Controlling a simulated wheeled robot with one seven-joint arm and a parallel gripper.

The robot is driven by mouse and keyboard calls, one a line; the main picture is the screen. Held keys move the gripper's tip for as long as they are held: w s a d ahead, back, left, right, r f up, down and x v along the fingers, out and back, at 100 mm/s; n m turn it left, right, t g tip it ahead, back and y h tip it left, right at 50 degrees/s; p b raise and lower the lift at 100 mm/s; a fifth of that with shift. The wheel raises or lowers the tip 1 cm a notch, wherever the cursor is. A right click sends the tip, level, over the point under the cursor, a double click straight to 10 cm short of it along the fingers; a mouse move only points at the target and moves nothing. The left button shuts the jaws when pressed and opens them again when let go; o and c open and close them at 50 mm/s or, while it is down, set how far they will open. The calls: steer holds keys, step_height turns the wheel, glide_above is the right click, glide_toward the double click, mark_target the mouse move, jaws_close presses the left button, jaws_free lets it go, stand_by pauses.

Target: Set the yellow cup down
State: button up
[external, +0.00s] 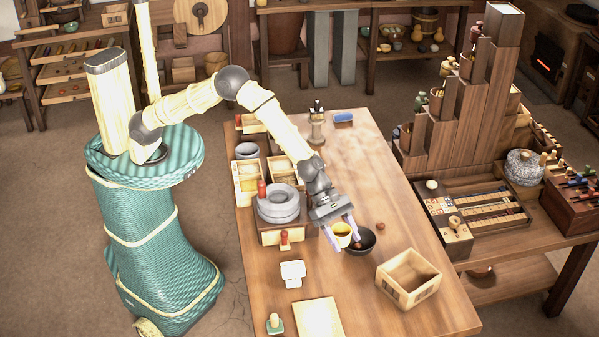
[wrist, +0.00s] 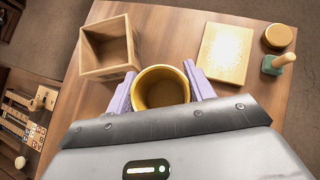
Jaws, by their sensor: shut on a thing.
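The yellow cup (external: 341,237) is between the two lilac fingers of my gripper (external: 343,235), over the right half of the table (external: 395,205). My gripper is shut on the cup. In the wrist view the cup (wrist: 161,92) is upright with its open mouth toward the camera, between the fingers (wrist: 162,84). A dark bowl (external: 366,246) is right beside or behind the cup in the external view and is partly covered by it. I cannot tell how high the cup is above the tabletop.
An open wooden box (external: 408,284) stands to the right; it also shows in the wrist view (wrist: 108,70). A pale board (external: 319,318) and a green-based stamp (external: 275,325) lie toward the front. A stone quern (external: 279,207) stands to the left.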

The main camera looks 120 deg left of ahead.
steer(key=shift+n+y, duration=0.3)
steer(key=shift+n, duration=0.1)
steer(key=f, duration=0.1)
steer(key=s+f, duration=0.2)
steer(key=shift+a+f, duration=0.25)
steer(key=shift+a, duration=0.15)
steer(key=s+d+n+y, duration=0.3)
steer(key=s+d+n, duration=0.15)
steer(key=s, duration=0.95)
steer(key=w+d+f+n+y+b, duration=0.1)
steer(key=w+d+f+n+y, duration=0.1)
steer(key=w+d+n+y, duration=0.1)
steer(key=w+d+f+n+y+b, duration=0.1)
steer(key=d+n, duration=0.1)
steer(key=shift+w+f+g+b, duration=0.25)
steer(key=shift+w+g+b, duration=0.05)
steer(key=shift+g+b, duration=0.1)
steer(key=w+d+r+n+g+y+b, duration=0.1)
steer(key=d+r+n+y, duration=0.1)
steer(key=d, duration=0.7)
steer(key=shift+d+n, duration=0.35)
steer(key=shift+w, duration=0.1)
steer(key=shift+f, duration=3.05)
